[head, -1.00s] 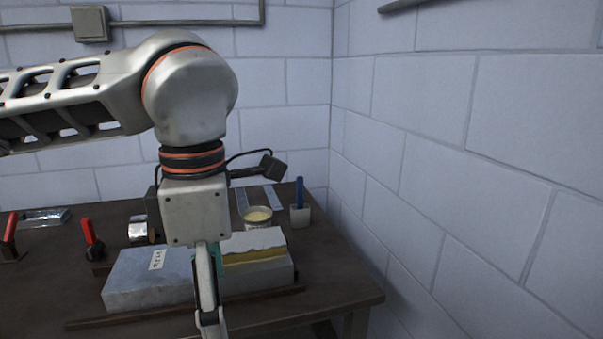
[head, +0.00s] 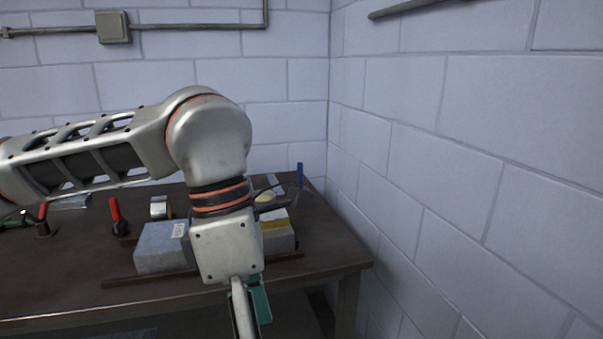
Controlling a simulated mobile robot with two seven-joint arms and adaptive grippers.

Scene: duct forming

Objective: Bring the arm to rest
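My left arm comes in from the left, bent at the elbow, with its wrist pointing down in front of the bench. My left gripper (head: 246,318) hangs at the bottom of the head view, in front of the bench's front edge. Its fingertips run out of the frame, so I cannot tell whether it is open or shut. A teal part (head: 261,301) shows beside the finger; whether it is a pad or a held thing is unclear. My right gripper is not in view.
On the dark bench (head: 60,290) are a grey block (head: 163,247), a yellow-and-white layered block (head: 276,232), a tape roll (head: 159,207), red-handled clamps (head: 115,212) and a blue-handled tool (head: 300,174). The wall (head: 450,170) closes the right side; floor room lies between.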

